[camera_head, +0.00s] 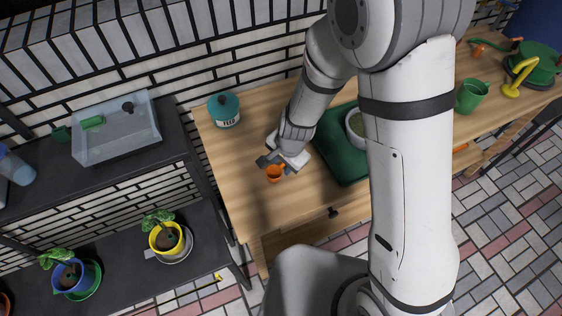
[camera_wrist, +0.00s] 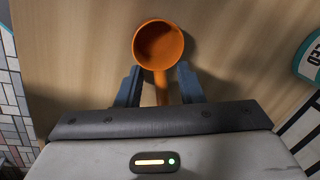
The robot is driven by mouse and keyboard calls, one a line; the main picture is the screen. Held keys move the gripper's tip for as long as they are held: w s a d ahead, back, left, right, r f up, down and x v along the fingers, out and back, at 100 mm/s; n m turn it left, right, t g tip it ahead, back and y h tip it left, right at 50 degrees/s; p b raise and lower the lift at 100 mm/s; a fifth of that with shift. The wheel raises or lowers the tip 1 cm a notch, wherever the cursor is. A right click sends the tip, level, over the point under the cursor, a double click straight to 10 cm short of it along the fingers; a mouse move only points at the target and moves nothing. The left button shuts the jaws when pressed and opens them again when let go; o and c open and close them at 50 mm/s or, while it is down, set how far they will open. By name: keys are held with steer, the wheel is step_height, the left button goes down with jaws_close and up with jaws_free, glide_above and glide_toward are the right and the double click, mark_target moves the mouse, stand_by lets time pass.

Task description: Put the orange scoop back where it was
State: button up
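The orange scoop (camera_head: 274,174) is at the left part of the wooden table, in front of my gripper (camera_head: 271,162). In the wrist view the scoop (camera_wrist: 158,45) shows its round bowl beyond the fingertips, opening towards the camera. Its handle runs back between the two fingers of my gripper (camera_wrist: 160,80). A gap shows on each side of the handle, so the gripper looks open around it, not closed on it. I cannot tell whether the scoop rests on the table or is slightly above it. The rear of the handle is hidden by the gripper body.
The wooden table (camera_head: 235,173) has free room left of the scoop. A teal-lidded feed tin (camera_head: 224,111) stands behind. A green tray (camera_head: 334,159) with a bowl (camera_head: 355,122) lies right, partly behind my arm. A green cup (camera_head: 472,96) stands farther right.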

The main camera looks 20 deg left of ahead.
step_height(320, 180, up, 12)
steer(key=s+d+p, duration=0.1)
steer(key=d+p, duration=0.1)
stand_by(0.4)
steer(key=shift+d+r, duration=0.1)
steer(key=shift+d, duration=0.05)
steer(key=d+r+n+t, duration=0.1)
steer(key=d+r+n, duration=0.2)
steer(key=d+r, duration=0.9)
steer(key=s+d+r+n+h, duration=0.1)
steer(key=s+d, duration=0.2)
steer(key=d, duration=0.3)
steer(key=s+d+r+n+t+h, duration=0.1)
steer(key=s+d+r, duration=0.1)
steer(key=s+d, duration=0.2)
steer(key=d, duration=0.3)
steer(key=shift+d+r, duration=0.15)
steer(key=shift+r, duration=0.15)
